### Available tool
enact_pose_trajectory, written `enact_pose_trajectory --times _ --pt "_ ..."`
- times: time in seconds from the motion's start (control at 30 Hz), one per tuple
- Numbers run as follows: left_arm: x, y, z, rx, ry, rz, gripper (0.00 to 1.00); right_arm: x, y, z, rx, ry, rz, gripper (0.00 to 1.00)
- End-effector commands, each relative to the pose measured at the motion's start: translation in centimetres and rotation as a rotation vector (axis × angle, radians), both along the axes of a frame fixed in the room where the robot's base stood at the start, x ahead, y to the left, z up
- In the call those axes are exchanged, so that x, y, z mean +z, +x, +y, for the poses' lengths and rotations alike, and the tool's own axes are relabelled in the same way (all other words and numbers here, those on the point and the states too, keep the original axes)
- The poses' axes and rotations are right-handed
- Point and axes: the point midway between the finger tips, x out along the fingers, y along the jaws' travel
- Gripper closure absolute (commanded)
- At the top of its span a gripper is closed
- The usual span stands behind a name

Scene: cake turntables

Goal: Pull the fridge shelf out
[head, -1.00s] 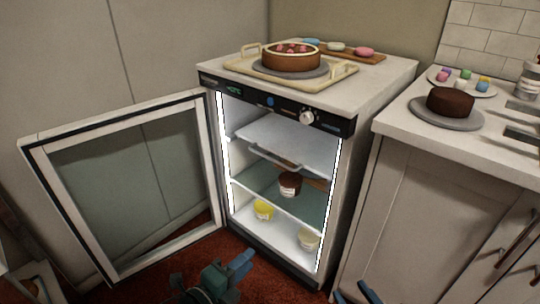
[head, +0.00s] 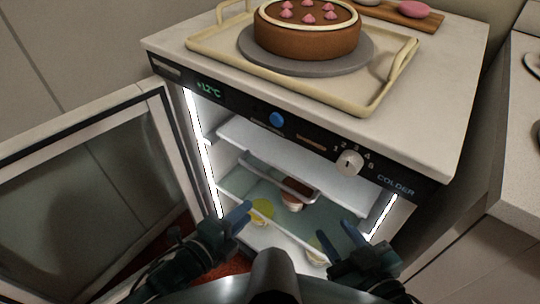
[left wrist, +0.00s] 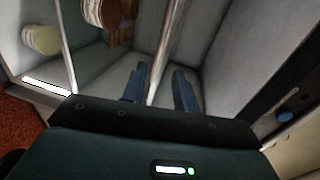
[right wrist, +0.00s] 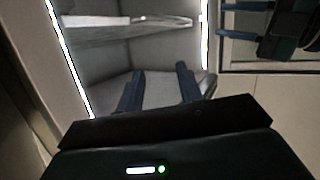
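The fridge (head: 420,170) stands open. Its upper white shelf (head: 245,135) has a grey handle bar (head: 275,180) along its front and sits inside the fridge. My left gripper (head: 232,209) is open and empty in front of the opening, lower left of the handle. In the left wrist view its fingers (left wrist: 160,86) are apart, and a pale bar (left wrist: 168,45) runs between them in the picture; I cannot tell its distance. My right gripper (head: 337,232) is open and empty, lower right of the handle. The right wrist view shows the shelf (right wrist: 120,27) beyond its parted fingers (right wrist: 158,87).
The open fridge door (head: 85,185) stands at the left. A brown cup (head: 297,192) and yellow tub (head: 262,210) are inside, below the shelf. A cake (head: 308,35) on a tray (head: 205,48) stands on top. A counter (head: 518,140) is at the right.

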Motion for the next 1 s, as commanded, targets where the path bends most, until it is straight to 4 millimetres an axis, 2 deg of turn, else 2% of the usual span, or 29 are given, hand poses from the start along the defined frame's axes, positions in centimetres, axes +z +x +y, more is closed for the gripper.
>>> enact_pose_trajectory --times 0.13,0.27,0.7,1.0 --pt "-0.1 0.1 -0.1 -0.001 0.000 0.002 0.70 -0.1 0.0 0.0 0.000 0.001 -0.002 0.64" --pt "-0.4 1.0 -0.8 -0.001 -0.003 -0.002 0.70 -0.2 0.1 0.1 0.001 0.001 -0.020 0.64" --pt "-2.2 8.0 -5.8 0.000 -0.003 -0.002 0.70 -0.2 0.5 0.6 0.025 0.010 -0.187 0.64" --pt "-2.7 10.2 -7.5 -0.001 0.000 0.000 0.70 0.1 0.6 1.0 0.039 0.017 -0.257 0.64"
